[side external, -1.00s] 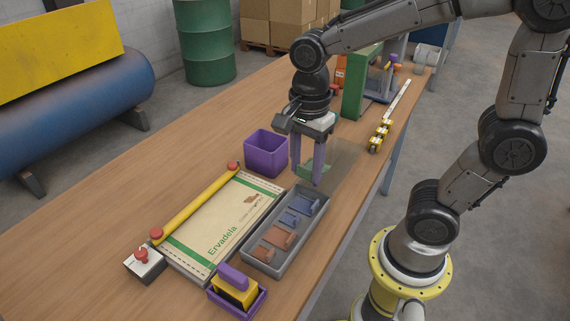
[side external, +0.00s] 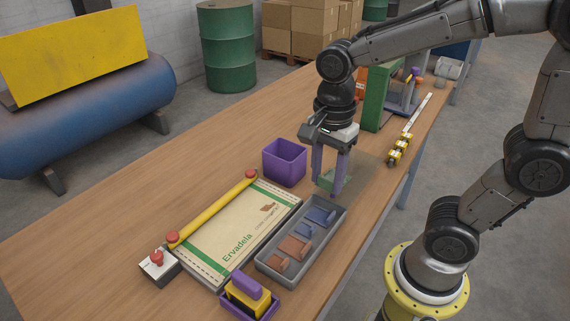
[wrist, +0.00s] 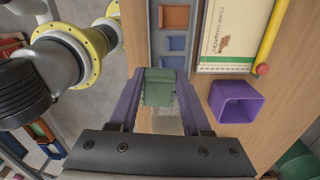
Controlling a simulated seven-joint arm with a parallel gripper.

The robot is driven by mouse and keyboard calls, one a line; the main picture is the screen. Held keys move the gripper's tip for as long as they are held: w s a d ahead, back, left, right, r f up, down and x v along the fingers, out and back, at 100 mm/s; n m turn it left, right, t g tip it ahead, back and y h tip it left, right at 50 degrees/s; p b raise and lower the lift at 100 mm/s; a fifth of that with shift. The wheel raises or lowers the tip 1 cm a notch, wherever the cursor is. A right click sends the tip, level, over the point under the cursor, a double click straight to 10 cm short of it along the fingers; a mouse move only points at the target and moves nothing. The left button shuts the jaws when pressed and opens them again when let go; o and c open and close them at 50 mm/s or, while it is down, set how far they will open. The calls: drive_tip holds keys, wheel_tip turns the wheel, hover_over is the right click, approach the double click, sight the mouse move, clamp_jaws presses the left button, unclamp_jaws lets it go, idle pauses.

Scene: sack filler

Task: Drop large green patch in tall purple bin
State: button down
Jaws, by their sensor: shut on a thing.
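The large green patch (side external: 328,179) is between the two purple fingers of my gripper (side external: 329,184), which is shut on it. In the wrist view the green patch (wrist: 158,88) spans the gap between the fingers. The tall purple bin (side external: 285,164) stands upright on the table, just left of my gripper in the side view. In the wrist view the bin (wrist: 238,102) is to the right of the fingers, and its visible inside looks empty. My gripper is beside the bin, not over it.
A grey tray (side external: 262,263) with blue and orange-brown pieces lies in front of my gripper. A sack (side external: 238,222) with a yellow bar (side external: 212,209) lies left of it. A green upright block (side external: 377,97) stands behind. A yellow-and-purple stamp-like object (side external: 247,294) sits at the front.

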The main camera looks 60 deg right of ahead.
drive_tip(key=w+d+r, duration=0.2)
drive_tip(key=w+d, duration=0.2)
drive_tip(key=w, duration=0.5)
drive_tip(key=w+d+r, duration=0.1)
drive_tip(key=w+d, duration=0.4)
drive_tip(key=w, duration=0.4)
drive_tip(key=w+d+f, duration=0.1)
drive_tip(key=d+f, duration=0.3)
drive_tip(key=f, duration=0.5)
drive_tip(key=shift+w+d, duration=0.25)
drive_tip(key=shift+d, duration=0.1)
drive_tip(key=shift+c, duration=1.4)
unclamp_jaws()
wheel_tip(320, 180, up, 14)
